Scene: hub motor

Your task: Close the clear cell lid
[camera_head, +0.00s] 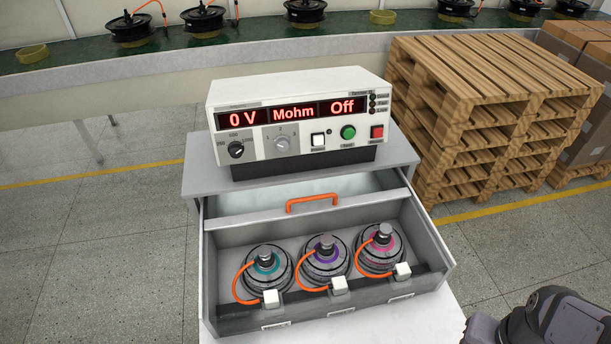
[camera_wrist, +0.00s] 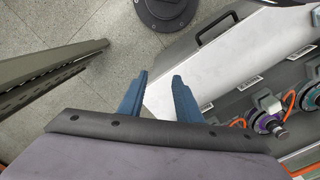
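An orange handle (camera_head: 312,201) sits on a bar along the cell's back edge. Behind it a pale, glassy panel (camera_head: 260,199) looks like the clear lid, set back off the motors; its exact angle is hard to tell. In the wrist view my gripper (camera_wrist: 160,75) has two blue fingers spread apart with nothing between them. It is away from the handle, and its fingertips are outside the head view.
An insulation tester (camera_head: 300,110) reading 0 V and Off stands behind the cell. Orange leads run from the motors to white connectors (camera_head: 339,284) at the front. Wooden pallets (camera_head: 490,110) stand at the right. A white surface (camera_wrist: 215,65) lies near the fingers.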

